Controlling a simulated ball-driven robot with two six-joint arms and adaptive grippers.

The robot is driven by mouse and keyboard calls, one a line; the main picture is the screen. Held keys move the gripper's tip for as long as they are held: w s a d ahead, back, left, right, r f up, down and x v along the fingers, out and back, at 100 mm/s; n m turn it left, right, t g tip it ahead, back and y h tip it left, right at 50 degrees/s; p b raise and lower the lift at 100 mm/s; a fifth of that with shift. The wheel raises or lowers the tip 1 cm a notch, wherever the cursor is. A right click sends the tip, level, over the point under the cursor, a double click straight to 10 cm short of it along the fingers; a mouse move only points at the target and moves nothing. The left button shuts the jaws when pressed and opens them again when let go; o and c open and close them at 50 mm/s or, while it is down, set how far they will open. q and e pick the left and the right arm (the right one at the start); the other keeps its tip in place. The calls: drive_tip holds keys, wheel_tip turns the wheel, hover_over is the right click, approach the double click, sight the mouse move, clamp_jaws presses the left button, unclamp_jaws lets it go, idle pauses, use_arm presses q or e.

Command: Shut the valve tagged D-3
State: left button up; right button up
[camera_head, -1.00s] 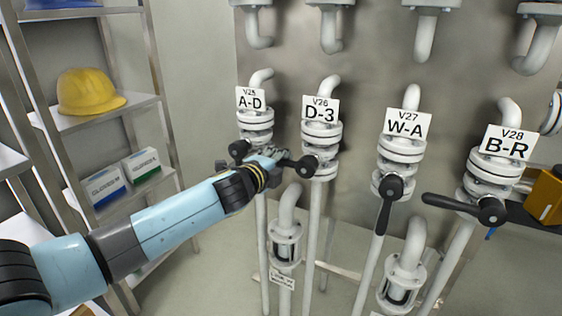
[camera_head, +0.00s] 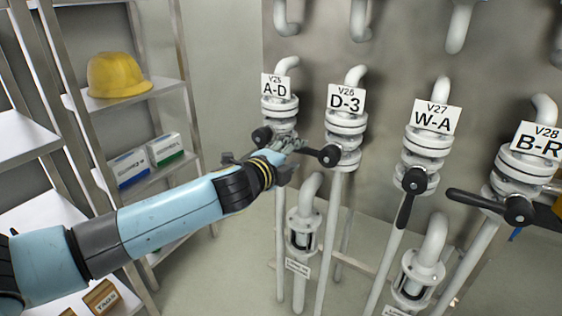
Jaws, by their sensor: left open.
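The valve tagged D-3 (camera_head: 345,126) is the second from the left in a row on the wall. It is white, with its V26 D-3 tag above. Its black lever (camera_head: 319,154) points left from the hub, roughly across the pipe. My left gripper (camera_head: 291,147) is open at the left end of this lever, in front of the A-D valve. The gripper hides the lever's tip, and I cannot tell whether the fingers touch it. My right gripper is out of view.
The A-D valve (camera_head: 280,108) stands close on the left. The W-A valve (camera_head: 428,144) has its lever down along the pipe; the B-R valve (camera_head: 526,168) has its lever pointing left. A shelf rack with a yellow helmet (camera_head: 118,75) stands at the left.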

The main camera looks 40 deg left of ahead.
use_arm(q)
drive_tip(key=v, duration=0.6)
drive_tip(key=shift+s, duration=0.35)
